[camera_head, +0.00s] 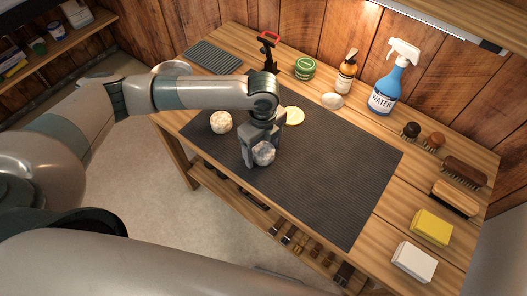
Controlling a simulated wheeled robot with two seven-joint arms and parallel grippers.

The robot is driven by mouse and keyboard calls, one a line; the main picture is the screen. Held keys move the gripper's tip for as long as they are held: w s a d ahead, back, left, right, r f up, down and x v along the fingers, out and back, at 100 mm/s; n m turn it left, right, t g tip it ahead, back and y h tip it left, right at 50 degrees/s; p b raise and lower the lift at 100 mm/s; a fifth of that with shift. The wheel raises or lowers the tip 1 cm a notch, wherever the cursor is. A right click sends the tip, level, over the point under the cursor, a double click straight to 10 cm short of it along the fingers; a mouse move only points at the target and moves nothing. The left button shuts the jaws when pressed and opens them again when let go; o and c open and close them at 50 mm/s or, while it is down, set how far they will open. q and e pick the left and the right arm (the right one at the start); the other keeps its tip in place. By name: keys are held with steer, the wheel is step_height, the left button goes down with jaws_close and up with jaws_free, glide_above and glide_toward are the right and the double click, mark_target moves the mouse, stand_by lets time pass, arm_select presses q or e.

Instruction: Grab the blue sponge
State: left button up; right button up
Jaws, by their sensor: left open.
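A round, mottled blue-grey ball (264,154), which looks like the blue sponge, sits on the dark ribbed mat (330,180) on the wooden table. My left gripper (264,150) points down over it with its jaws open. The ball shows between the two fingers, and the gripper hides its upper part. I cannot tell whether the fingers touch it. A cream round sponge (221,122) lies to the left of the gripper, and a flat yellow round piece (294,116) lies just behind it. My right gripper is not in view.
Brushes (455,198), a yellow block (431,228) and a white block (414,262) line the right. The mat's right part is clear.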

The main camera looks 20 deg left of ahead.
mark_target(264, 152)
arm_select(q)
steer(key=c, duration=1.1)
steer(key=shift+r, duration=0.1)
steer(key=shift+r+b, duration=0.35)
steer(key=shift+r, duration=0.05)
steer(key=r, duration=0.1)
steer(key=r+b, duration=0.1)
steer(key=r, duration=0.1)
steer(key=shift+s+d+r, duration=0.15)
steer(key=shift+s+d, duration=0.15)
steer(key=s+d+r+b, duration=0.3)
steer(key=s+d+r, duration=0.3)
steer(key=s+d, duration=0.1)
steer(key=shift+s+r, duration=0.35)
steer(key=shift+s, duration=0.25)
